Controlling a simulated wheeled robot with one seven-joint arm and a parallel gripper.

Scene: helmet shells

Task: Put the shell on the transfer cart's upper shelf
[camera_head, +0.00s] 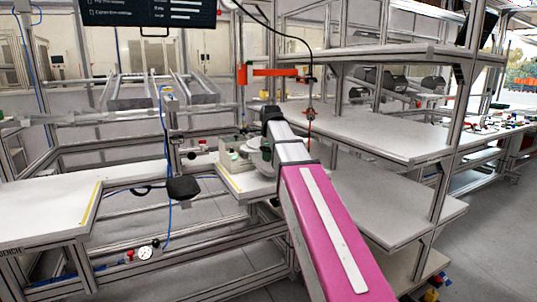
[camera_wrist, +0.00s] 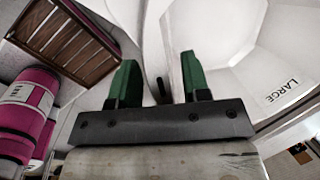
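My gripper (camera_wrist: 157,62) shows in the wrist view with its two green fingers well apart. A large white curved piece (camera_wrist: 222,38), which looks like the shell, lies just beyond and to the right of the fingers. Its pale edge runs up between the fingertips; contact cannot be told. A white surface at the right carries the word LARGE (camera_wrist: 282,92).
In the head view, a white worktop (camera_head: 45,212) stands at the left, with a black pad-like item (camera_head: 183,188) near its right end. Small fixtures (camera_head: 236,160) sit on a bench behind my arm. A brown slatted panel (camera_wrist: 65,38) shows in the wrist view. Shelf posts stand close at the right.

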